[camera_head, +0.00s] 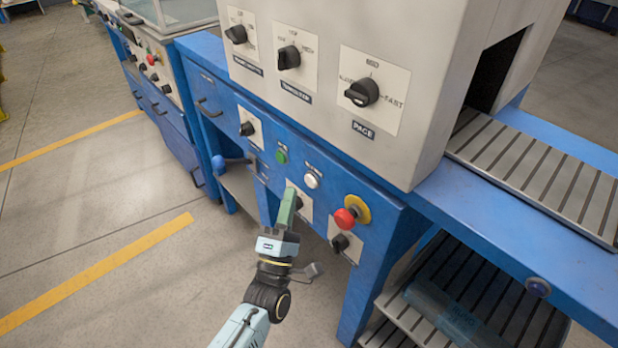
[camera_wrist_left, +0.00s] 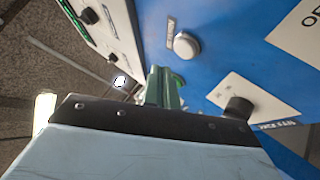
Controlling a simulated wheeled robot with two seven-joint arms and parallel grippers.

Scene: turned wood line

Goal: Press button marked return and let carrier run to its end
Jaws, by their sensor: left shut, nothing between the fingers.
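A white round button (camera_head: 312,181) sits on the blue front panel, with a small label above it too blurred to read. It also shows in the left wrist view (camera_wrist_left: 186,45). A green button (camera_head: 281,157) sits to its left. My left gripper (camera_head: 288,194) is shut and empty, its green fingers pointing at the panel just below and left of the white button in the head view. In the left wrist view the fingers (camera_wrist_left: 165,85) appear apart from the white button; contact with the panel cannot be told. No carrier can be made out. My right gripper is out of view.
A red mushroom button (camera_head: 345,218) on a yellow plate and a black knob (camera_head: 340,243) lie right of the gripper. A blue lever handle (camera_head: 230,163) juts out at the left. A slatted conveyor (camera_head: 540,170) leaves the grey housing. The floor at left is clear.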

